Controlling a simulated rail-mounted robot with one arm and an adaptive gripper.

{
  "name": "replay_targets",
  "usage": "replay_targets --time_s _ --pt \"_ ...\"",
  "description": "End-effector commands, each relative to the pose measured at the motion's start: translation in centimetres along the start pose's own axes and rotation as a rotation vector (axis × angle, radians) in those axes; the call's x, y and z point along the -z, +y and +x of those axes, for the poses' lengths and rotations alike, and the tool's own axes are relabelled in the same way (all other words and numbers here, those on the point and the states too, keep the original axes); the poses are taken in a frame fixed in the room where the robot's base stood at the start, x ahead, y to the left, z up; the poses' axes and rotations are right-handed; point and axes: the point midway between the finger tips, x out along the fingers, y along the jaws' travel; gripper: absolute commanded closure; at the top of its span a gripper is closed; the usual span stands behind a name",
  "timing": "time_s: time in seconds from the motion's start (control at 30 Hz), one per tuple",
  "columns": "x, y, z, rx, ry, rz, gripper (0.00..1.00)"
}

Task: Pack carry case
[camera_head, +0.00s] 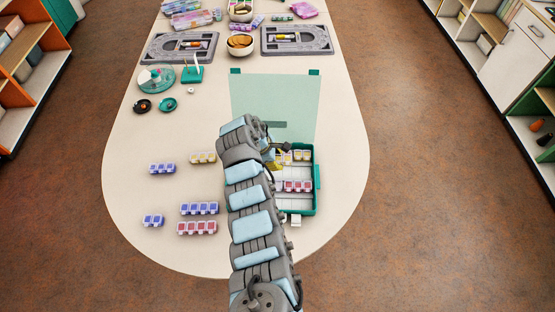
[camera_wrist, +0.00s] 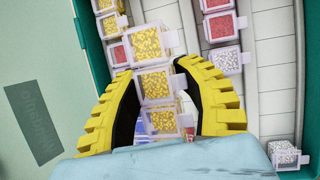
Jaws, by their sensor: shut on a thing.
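The teal carry case (camera_head: 316,203) lies open on the table, its pale green lid (camera_head: 270,95) folded back. My gripper (camera_wrist: 156,68) is shut on a strip of yellow bead boxes (camera_wrist: 153,84), with a yellow finger on either side, over the case. In the head view my gripper (camera_head: 272,160) is partly hidden by my arm. A strip with yellow and red boxes (camera_wrist: 118,53) is in the case left of the held strip. A red and white strip (camera_wrist: 220,27) is to its right. Left of the case lie yellow (camera_head: 202,157), blue (camera_head: 199,208) and red (camera_head: 196,228) strips.
Shorter blue strips (camera_head: 162,168) (camera_head: 152,220) lie further left on the table. A small white box (camera_head: 295,220) is by the case's near edge. Grey bead boards (camera_head: 295,40), a bowl (camera_head: 240,44) and a round organiser (camera_head: 156,79) stand further back.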

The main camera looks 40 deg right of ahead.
Motion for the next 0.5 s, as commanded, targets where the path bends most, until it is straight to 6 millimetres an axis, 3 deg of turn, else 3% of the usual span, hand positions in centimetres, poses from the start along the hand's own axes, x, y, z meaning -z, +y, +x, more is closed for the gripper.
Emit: replay_targets --time_s 0.5 --pt "1.2 -0.5 2.9 -0.001 0.0 0.001 1.0"
